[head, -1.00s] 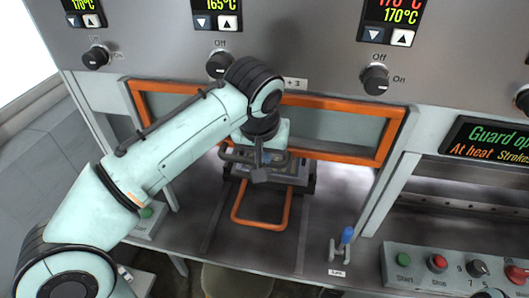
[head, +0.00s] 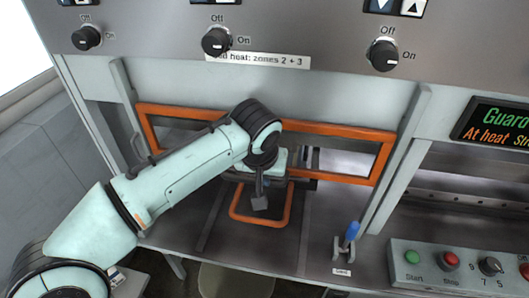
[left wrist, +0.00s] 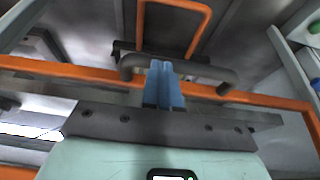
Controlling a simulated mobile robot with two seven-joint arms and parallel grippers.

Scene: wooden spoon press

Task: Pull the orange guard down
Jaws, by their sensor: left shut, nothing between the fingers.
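The orange guard (head: 340,130) is a wide orange frame around a see-through pane, across the press opening in the head view. Its lower part still leaves a gap above the bench. In the left wrist view an orange bar of the guard (left wrist: 60,70) runs across, with a grey handle (left wrist: 133,64) in front of it. My left gripper (left wrist: 161,68) is shut and empty. Its blue fingers overlap the middle of the handle; I cannot tell whether they touch it. In the head view my left arm hides part of the guard. My right gripper is not in view.
An orange loop (head: 285,205) lies low over the bench below the guard. A blue-topped lever (head: 351,235) stands to its right. A button box (head: 450,262) is at the far right. Heat knobs (head: 384,56) line the panel above.

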